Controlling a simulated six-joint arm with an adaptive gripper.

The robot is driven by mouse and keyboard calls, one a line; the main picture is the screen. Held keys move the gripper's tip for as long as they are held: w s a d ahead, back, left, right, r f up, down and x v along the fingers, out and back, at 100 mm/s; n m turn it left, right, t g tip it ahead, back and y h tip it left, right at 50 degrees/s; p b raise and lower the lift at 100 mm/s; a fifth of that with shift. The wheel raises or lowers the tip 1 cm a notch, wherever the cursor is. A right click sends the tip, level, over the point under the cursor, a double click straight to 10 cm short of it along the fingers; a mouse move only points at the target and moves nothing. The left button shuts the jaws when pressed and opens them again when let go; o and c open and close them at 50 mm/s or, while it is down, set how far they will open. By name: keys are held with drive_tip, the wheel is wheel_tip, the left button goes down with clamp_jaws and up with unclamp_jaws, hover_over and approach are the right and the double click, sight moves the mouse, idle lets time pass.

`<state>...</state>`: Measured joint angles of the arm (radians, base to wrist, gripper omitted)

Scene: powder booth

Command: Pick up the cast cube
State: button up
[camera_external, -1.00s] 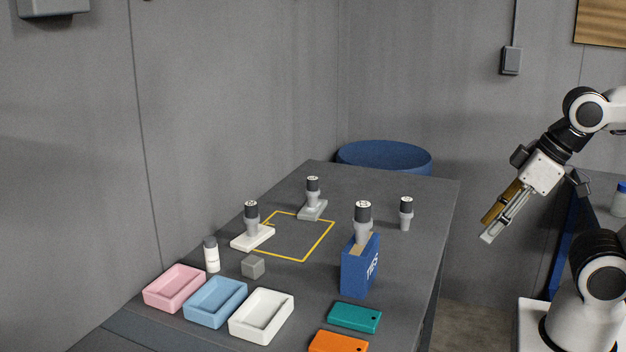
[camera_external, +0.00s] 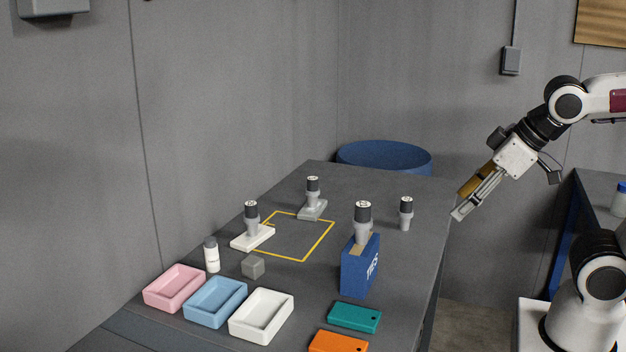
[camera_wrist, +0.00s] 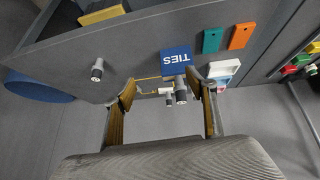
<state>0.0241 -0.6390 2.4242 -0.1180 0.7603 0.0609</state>
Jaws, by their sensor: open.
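The cast cube (camera_external: 253,267) is a small grey cube on the dark table, between the white bottle and the white tray, just in front of the yellow outlined square. My gripper (camera_external: 457,214) is open and empty in the external view. It hangs at the table's right edge, above table height and well to the right of the cube. In the wrist view my gripper (camera_wrist: 163,95) shows its two fingers spread apart, with the blue TIES box and tools seen beyond them. I cannot make out the cube in the wrist view.
A blue TIES box (camera_external: 360,267) with a grey-and-black tool stands between my gripper and the cube. A white bottle (camera_external: 211,254) and pink (camera_external: 174,288), blue (camera_external: 215,302) and white (camera_external: 261,316) trays surround the cube. Another tool (camera_external: 406,214) stands near the right edge.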

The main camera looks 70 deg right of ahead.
drive_tip(key=w+d+r+t+h, duration=0.1)
drive_tip(key=w+d+r+t, duration=0.2)
drive_tip(key=w, duration=0.7)
drive_tip(key=w+d+r+t+h, duration=0.1)
drive_tip(key=w+d+r, duration=0.3)
drive_tip(key=w, duration=0.6)
drive_tip(key=w+a+r+n+t+y, duration=0.1)
drive_tip(key=w+n+t, duration=0.1)
drive_tip(key=w, duration=0.6)
drive_tip(key=w+r+n+t+y, duration=0.1)
drive_tip(key=w+r+n+y, duration=0.1)
drive_tip(key=w, duration=0.7)
drive_tip(key=w+a+f+n+y, duration=0.5)
drive_tip(key=w+f+y, duration=0.1)
drive_tip(key=w+f, duration=0.3)
drive_tip(key=s+a+f+n+g+y, duration=0.1)
drive_tip(key=f+g+y, duration=0.1)
drive_tip(key=f, duration=0.4)
drive_tip(key=s+a+f+n+g+y, duration=0.1)
drive_tip(key=f+g+y, duration=0.1)
drive_tip(key=f, duration=0.3)
drive_tip(key=s+f+n+g+y, duration=0.1)
drive_tip(key=s+f+g, duration=0.1)
drive_tip(key=f, duration=0.4)
drive_tip(key=shift+a+f+g+y, duration=0.35)
drive_tip(key=shift+a+g+y, duration=0.05)
drive_tip(key=shift+s+f+g, duration=0.3)
drive_tip(key=shift+a, duration=0.1)
